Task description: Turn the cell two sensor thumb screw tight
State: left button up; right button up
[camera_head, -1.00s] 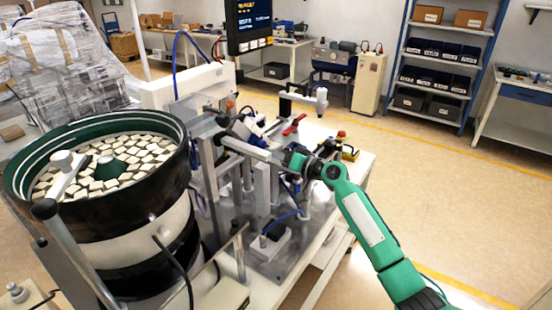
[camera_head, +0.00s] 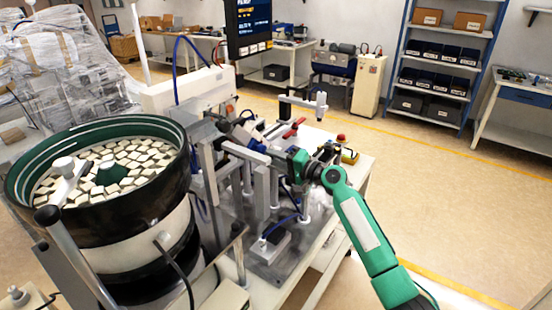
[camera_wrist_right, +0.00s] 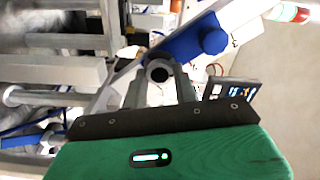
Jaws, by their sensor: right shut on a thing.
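My right gripper (camera_wrist_right: 158,84) is shut in the right wrist view, its two grey fingers on either side of a small round dark-centred knob, which looks like the thumb screw (camera_wrist_right: 158,70). A blue arm-like part (camera_wrist_right: 203,42) with a rounded end lies just beyond the fingers. In the head view my right gripper (camera_head: 280,157) reaches in from the right to the fixture on the machine table. The knob is too small and covered to make out there. My left gripper is not in view.
A bowl feeder (camera_head: 100,215) full of pale blocks stands at the left. Metal posts and brackets (camera_head: 262,190) crowd the space around the gripper. A red knob (camera_head: 341,138) sits at the table's right. A display (camera_head: 249,25) hangs above. The floor at right is open.

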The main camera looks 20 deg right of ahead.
dwell(0.4)
jog(key=o, duration=1)
jog(key=shift+c, duration=0.2)
jog(key=shift+d, duration=0.1)
jog(key=b+v, duration=0.4)
jog(key=v, duration=0.9)
jog(key=shift+s+d+b, duration=0.2)
jog(key=shift+s+b, duration=0.1)
